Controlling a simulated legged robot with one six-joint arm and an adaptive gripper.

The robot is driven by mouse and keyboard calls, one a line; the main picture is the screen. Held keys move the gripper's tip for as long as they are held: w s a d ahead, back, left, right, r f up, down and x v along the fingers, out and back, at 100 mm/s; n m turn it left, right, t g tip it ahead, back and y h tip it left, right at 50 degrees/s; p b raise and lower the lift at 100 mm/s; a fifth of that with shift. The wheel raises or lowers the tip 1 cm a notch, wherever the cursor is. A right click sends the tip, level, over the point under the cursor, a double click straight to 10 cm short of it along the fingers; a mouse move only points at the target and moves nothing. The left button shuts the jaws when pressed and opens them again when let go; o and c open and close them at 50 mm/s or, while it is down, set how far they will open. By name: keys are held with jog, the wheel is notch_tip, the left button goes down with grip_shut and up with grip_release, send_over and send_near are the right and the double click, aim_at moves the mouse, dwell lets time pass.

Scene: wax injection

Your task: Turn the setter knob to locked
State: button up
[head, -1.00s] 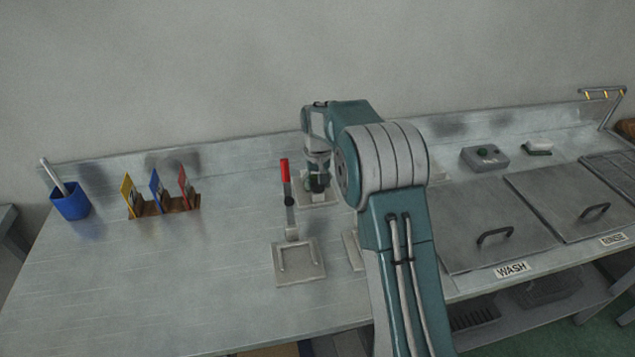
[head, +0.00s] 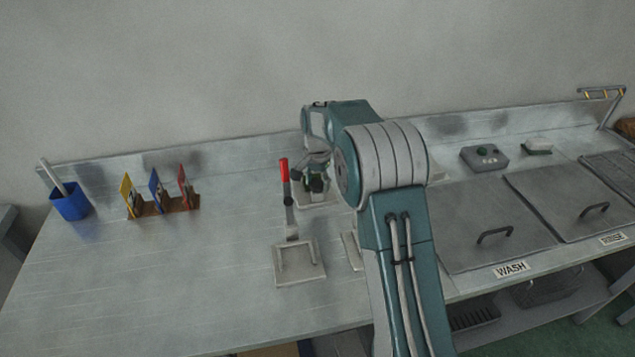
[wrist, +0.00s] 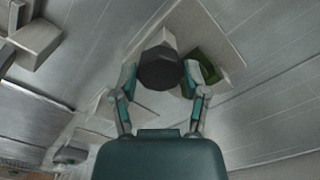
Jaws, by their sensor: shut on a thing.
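The setter knob is a dark faceted knob (wrist: 160,68) in the upper middle of the wrist view, above a pale square base plate. My gripper (wrist: 160,80) has its two fingers on either side of the knob and is shut on it. A green part (wrist: 207,65) shows on the base just right of the knob. In the head view my gripper (head: 316,180) is over the pale plate behind the red-handled lever, and my arm hides part of it. I cannot read any lock marking on the knob.
A lever with a red handle (head: 284,170) stands upright on its plate (head: 300,275), close left of my gripper. A blue cup (head: 70,202) and a rack with coloured cards (head: 165,207) stand at left. Lidded tanks labelled WASH (head: 480,225) and RINSE are at right. The bench's left middle is clear.

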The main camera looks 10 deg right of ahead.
jog(key=shift+s+a+f, duration=0.1)
jog(key=shift+f, duration=0.15)
dwell(0.3)
jog(key=o, duration=1.1)
jog(key=shift+o, duration=0.2)
jog(key=shift+r, duration=0.1)
jog(key=shift+r, duration=0.1)
